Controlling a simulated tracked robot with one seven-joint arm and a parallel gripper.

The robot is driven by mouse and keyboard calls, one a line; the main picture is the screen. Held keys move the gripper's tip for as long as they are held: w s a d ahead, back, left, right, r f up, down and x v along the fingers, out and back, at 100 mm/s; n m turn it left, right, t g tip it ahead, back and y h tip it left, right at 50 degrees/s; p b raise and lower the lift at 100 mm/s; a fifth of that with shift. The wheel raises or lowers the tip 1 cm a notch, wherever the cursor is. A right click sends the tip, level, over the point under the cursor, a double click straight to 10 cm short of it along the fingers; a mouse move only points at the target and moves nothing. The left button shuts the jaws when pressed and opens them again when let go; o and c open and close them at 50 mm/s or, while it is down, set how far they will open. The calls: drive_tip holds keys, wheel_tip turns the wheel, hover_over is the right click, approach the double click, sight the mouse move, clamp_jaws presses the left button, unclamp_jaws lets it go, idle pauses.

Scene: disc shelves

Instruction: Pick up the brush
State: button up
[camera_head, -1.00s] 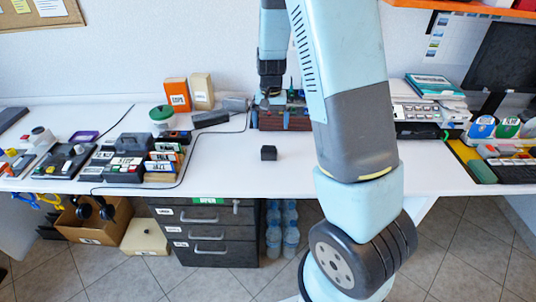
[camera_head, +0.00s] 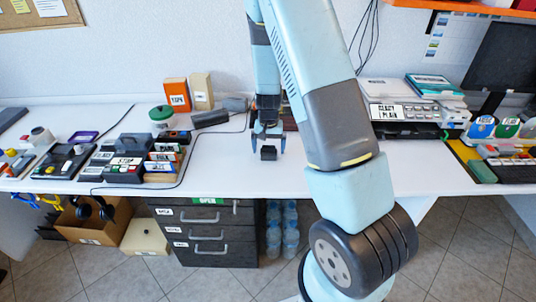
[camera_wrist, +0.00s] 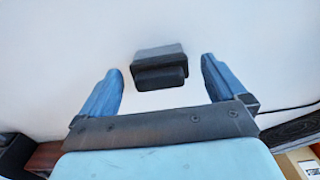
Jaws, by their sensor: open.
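The brush looks like a small dark block (camera_head: 268,153) on the white table, near the table's middle. In the wrist view the brush (camera_wrist: 159,66) is a black two-part block lying ahead of my gripper, in line with the gap between the fingers. My gripper (camera_head: 268,145) is over the block, with one blue finger on each side of it. In the wrist view my gripper (camera_wrist: 162,92) is open, with both fingers apart from the block and nothing between their tips that I can see touching.
The white table (camera_head: 230,165) is clear around the block. A black device with labelled parts (camera_head: 125,169) stands to the left. A dark cylinder (camera_head: 210,119) and an orange box (camera_head: 176,94) are behind. A black printer-like unit (camera_head: 400,119) stands to the right.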

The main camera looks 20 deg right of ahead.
drive_tip(key=shift+f, duration=1.15)
drive_tip(key=shift+c, duration=0.3)
drive_tip(key=c, duration=1)
drive_tip(key=shift+r, duration=0.15)
drive_tip(key=shift+r, duration=0.2)
wheel_tip(320, 180, up, 2)
drive_tip(key=shift+r, duration=0.2)
drive_tip(key=s+d+r, duration=0.2)
drive_tip(key=s+r, duration=0.8)
drive_tip(key=s, duration=0.3)
drive_tip(key=shift+s+d, duration=0.3)
drive_tip(key=shift+s, duration=0.1)
